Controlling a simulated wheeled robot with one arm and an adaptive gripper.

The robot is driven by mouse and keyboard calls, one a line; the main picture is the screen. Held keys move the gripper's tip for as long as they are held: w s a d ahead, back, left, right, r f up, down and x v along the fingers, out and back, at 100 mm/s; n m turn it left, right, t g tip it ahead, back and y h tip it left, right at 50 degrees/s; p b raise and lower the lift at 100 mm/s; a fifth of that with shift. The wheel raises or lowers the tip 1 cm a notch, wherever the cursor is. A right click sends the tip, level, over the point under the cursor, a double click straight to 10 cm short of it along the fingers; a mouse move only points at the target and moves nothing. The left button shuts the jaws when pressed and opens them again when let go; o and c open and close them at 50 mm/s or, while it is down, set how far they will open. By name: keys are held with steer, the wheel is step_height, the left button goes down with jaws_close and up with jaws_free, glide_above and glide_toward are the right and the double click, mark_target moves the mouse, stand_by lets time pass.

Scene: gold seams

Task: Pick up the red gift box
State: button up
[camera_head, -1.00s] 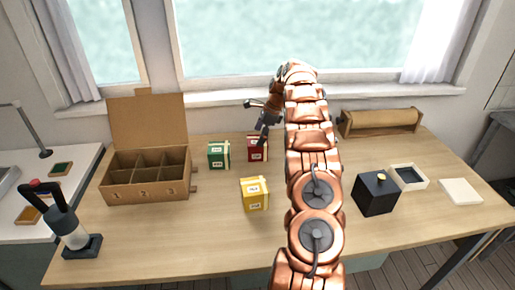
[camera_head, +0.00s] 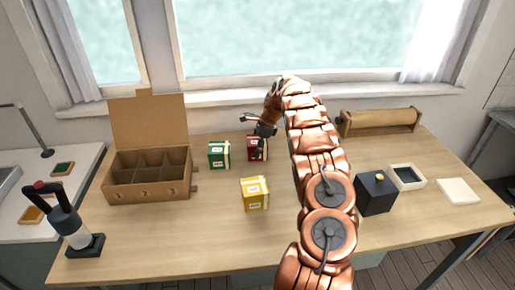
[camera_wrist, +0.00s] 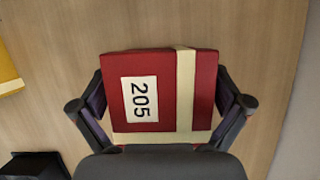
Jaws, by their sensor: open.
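The red gift box (camera_head: 254,154) stands on the wooden table, just right of the green box, and my gripper hides part of it in the head view. In the wrist view the red box (camera_wrist: 195,75) has a cream ribbon and a white label reading 205. My gripper (camera_head: 262,145) is at the box, and in the wrist view my gripper (camera_wrist: 160,112) is open, with one finger on each side of the box's near part. I cannot tell whether the fingers touch it.
A green box (camera_head: 218,155) stands close on the left and a yellow box (camera_head: 255,194) nearer the front. An open cardboard box with compartments (camera_head: 150,197) is at the left. A black box (camera_head: 375,195), a white tray (camera_head: 420,184) and a paper roll holder (camera_head: 380,122) are at the right.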

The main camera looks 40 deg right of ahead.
steer(key=c, duration=1.2)
steer(key=shift+r, duration=0.1)
